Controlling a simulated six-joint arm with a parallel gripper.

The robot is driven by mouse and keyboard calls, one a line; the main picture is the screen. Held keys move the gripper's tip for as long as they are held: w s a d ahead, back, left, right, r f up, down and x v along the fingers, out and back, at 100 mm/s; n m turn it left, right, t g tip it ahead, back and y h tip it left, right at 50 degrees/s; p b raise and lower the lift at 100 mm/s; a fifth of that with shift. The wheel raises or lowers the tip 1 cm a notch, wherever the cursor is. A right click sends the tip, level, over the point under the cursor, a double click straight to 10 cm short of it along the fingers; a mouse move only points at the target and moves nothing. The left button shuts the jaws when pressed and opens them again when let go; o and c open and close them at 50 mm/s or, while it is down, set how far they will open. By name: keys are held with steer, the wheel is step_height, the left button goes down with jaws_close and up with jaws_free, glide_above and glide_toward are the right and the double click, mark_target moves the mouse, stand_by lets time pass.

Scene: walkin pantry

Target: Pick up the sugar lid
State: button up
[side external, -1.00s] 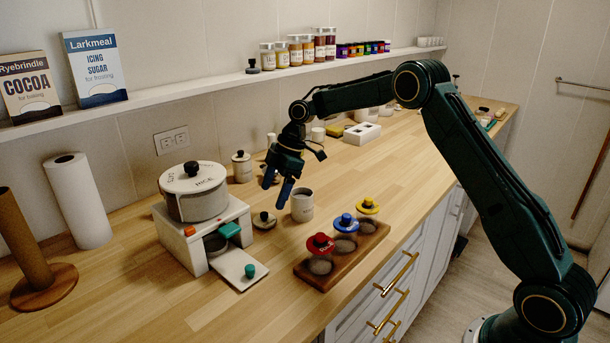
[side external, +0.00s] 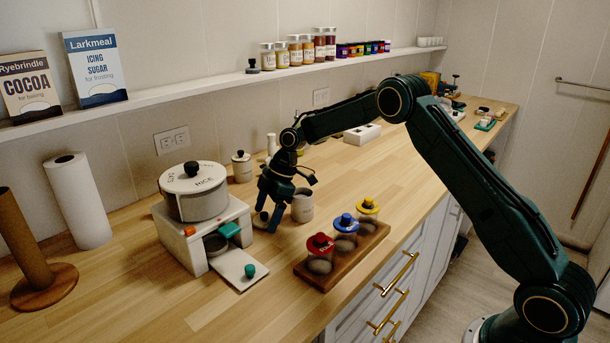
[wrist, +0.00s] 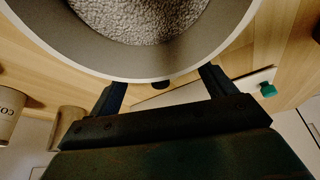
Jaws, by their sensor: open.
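The sugar lid (side external: 263,216), a small pale disc with a dark knob, lies on the counter just left of the open canister (side external: 303,208). In the side view my gripper (side external: 266,224) is lowered over it, and its fingers partly hide it. In the wrist view my open fingers (wrist: 163,86) stand apart, with the lid's dark knob (wrist: 160,85) showing between them below the rim. The canister's wide rim and grainy contents (wrist: 150,15) fill the top of that view and hide most of the lid. I cannot tell whether the fingers touch the lid.
A white stand (side external: 190,246) with a rice pot (side external: 194,202) is close on the left. Its low tray with a green knob (side external: 250,270) sticks out in front. A wooden block (side external: 318,281) with red, blue and yellow lids lies front right. A lidded canister (side external: 242,172) stands behind.

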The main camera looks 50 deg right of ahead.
steer(key=shift+f, duration=0.15)
stand_by(0.3)
steer(key=c, duration=1.1)
steer(key=shift+o, duration=0.2)
step_height(320, 180, up, 10)
stand_by(0.4)
steer(key=s+d+r, duration=0.4)
steer(key=s+d, duration=0.1)
steer(key=d, duration=0.4)
steer(key=shift+r, duration=0.25)
